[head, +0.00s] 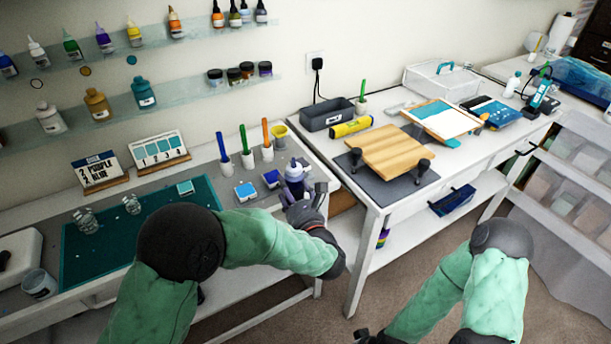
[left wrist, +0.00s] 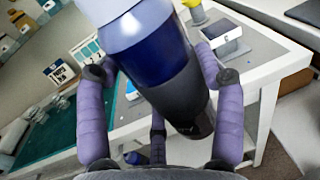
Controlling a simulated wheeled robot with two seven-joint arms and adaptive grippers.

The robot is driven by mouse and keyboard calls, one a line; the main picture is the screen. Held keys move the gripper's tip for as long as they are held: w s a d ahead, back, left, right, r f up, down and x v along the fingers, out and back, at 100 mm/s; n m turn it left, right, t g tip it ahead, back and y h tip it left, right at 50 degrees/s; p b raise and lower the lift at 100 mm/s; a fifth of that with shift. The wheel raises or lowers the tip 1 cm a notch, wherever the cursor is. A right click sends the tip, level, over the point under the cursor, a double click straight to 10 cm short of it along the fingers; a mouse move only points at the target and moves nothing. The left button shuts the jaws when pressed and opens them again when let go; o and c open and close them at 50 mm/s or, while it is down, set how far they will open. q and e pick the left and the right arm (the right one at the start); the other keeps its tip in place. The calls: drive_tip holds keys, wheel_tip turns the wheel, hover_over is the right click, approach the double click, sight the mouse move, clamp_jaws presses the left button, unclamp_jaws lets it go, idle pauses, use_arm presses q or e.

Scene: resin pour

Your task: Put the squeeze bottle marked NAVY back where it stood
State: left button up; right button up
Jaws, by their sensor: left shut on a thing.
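A squeeze bottle (head: 294,172) with dark blue contents and a pale upper part is in my left gripper (head: 303,192), over the right end of the left table. In the left wrist view the bottle (left wrist: 150,55) fills the middle, tilted, with purple-grey fingers on both sides. Its marking is too small to read. My right gripper (head: 366,336) is low at the bottom edge, partly cut off. The lower wall shelf (head: 70,128) holds white, gold and teal bottles. The upper wall shelf (head: 190,42) holds several coloured bottles.
Coloured sticks stand in white holders near the yellow cup (head: 279,131). A wooden board (head: 392,150) lies on the right table.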

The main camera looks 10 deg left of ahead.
use_arm(q)
drive_tip(key=s+a+f+m+t+h, duration=0.1)
drive_tip(key=s+a+f+m+h, duration=0.1)
drive_tip(key=s+a+f, duration=0.3)
drive_tip(key=a+f+h, duration=0.1)
drive_tip(key=a, duration=0.2)
drive_tip(key=shift+f, duration=0.15)
